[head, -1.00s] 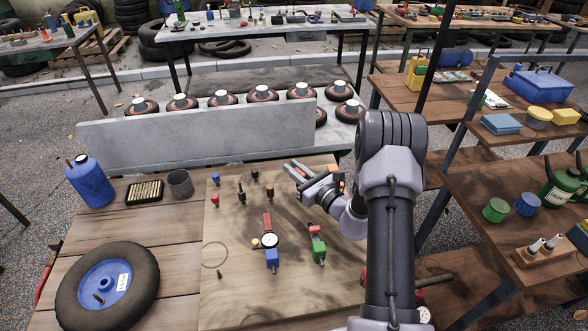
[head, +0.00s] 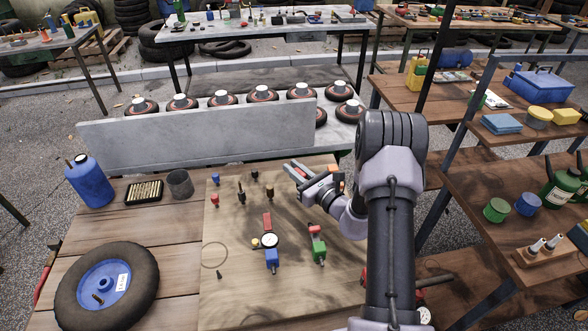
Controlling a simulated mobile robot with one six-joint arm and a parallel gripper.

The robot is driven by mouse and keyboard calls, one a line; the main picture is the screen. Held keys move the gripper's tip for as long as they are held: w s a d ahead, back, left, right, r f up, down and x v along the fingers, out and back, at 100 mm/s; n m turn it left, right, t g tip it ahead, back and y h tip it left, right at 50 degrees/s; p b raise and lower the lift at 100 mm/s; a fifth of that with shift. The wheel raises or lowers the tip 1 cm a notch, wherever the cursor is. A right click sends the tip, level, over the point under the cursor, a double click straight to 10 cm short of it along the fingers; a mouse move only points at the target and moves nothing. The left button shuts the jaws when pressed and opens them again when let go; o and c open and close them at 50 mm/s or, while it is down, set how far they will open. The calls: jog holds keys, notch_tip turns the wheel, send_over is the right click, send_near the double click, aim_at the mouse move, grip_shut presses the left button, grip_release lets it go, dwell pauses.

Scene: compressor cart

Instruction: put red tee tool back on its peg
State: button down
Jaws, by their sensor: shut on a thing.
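My gripper (head: 291,169) is above the far right part of the wooden board (head: 225,290), with its fingers pointing to the left. It is shut on a thin reddish thing, which I take to be the red tee tool; the fingers hide most of it and its shape is not clear. Several small dark, red and blue pieces stand at the board's far left, such as a red one (head: 215,200), a blue one (head: 216,179) and a dark one (head: 241,195). I cannot tell which peg belongs to the tool.
A round gauge with a blue fitting (head: 271,257) and a green fitting with a red top (head: 318,246) lie on the board. A grey panel (head: 200,137) rises behind.

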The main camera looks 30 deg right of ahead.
jog(key=shift+f+b, duration=0.9)
jog(key=shift+f, duration=0.2)
jog(key=c, duration=1.3)
grip_release()
jog(key=p+v, duration=0.2)
jog(key=v, duration=0.5)
jog(key=shift+r, duration=0.1)
jog(key=shift+s, duration=0.3)
